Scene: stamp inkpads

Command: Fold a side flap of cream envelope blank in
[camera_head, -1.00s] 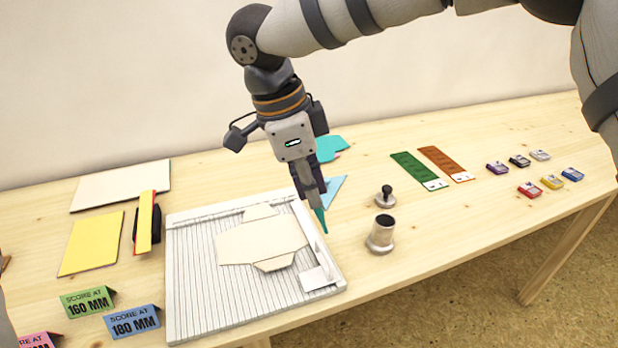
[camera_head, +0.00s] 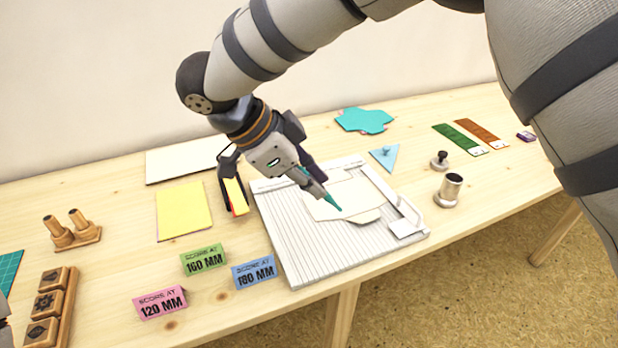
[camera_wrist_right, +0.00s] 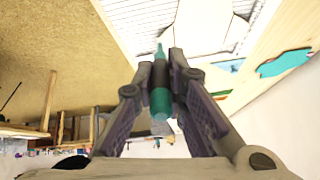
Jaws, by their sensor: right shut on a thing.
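The cream envelope blank (camera_head: 355,191) lies on the white grooved scoring board (camera_head: 292,252); it also shows at the top of the wrist view (camera_wrist_right: 205,25). A flap (camera_head: 366,216) shows at its near edge. My right gripper (camera_head: 318,191) is shut on a teal pointed tool (camera_head: 332,201), which also shows between the fingers in the wrist view (camera_wrist_right: 160,98). The tool's tip is over the blank in the head view; I cannot tell whether it touches. My right gripper and tool hide part of the blank's far left side.
Score cards (camera_head: 203,260) stand left of the board. A stapler-like black item (camera_head: 226,172) and yellow sheets (camera_head: 184,210) lie beyond them. A metal cup (camera_head: 449,190), a knobbed weight (camera_head: 439,161) and a blue triangle (camera_head: 385,156) are right of the board.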

